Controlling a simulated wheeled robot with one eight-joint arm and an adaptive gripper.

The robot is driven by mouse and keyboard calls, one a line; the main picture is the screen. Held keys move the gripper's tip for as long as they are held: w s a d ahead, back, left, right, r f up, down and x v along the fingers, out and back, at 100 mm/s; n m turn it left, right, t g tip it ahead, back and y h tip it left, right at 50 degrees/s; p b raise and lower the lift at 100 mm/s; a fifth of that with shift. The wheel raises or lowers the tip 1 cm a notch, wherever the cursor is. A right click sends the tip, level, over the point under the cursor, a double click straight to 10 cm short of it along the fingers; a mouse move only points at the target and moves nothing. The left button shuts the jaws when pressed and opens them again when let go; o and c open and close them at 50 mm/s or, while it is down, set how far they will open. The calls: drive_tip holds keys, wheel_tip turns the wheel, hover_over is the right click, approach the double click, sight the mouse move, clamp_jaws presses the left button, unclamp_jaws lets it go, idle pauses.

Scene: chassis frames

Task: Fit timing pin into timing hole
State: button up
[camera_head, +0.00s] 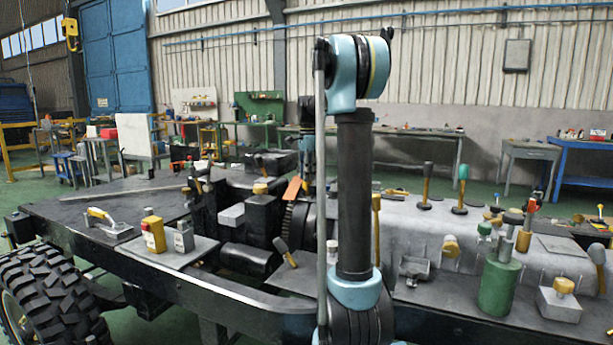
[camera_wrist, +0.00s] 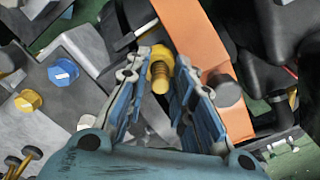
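My gripper (camera_wrist: 167,62) points down in the wrist view, with its two blue and grey fingers apart. A yellow, ribbed, pin-like piece (camera_wrist: 160,74) shows between the fingertips, and part of it appears behind the right fingertip. I cannot tell whether the fingers grip it or whether it is the timing pin. An orange plate (camera_wrist: 207,70) lies close behind the right finger; it also shows in the head view (camera_head: 293,188), just below my gripper (camera_head: 309,178). A dark toothed wheel (camera_head: 289,220) stands beside the plate. I cannot make out the timing hole.
In the head view, bottles (camera_head: 153,234) stand on a tray, and a green cylinder (camera_head: 498,285) and mallets stand at right. My arm covers the middle.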

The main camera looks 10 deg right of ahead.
idle(0.3)
wheel_tip(320, 180, up, 12)
idle(0.6)
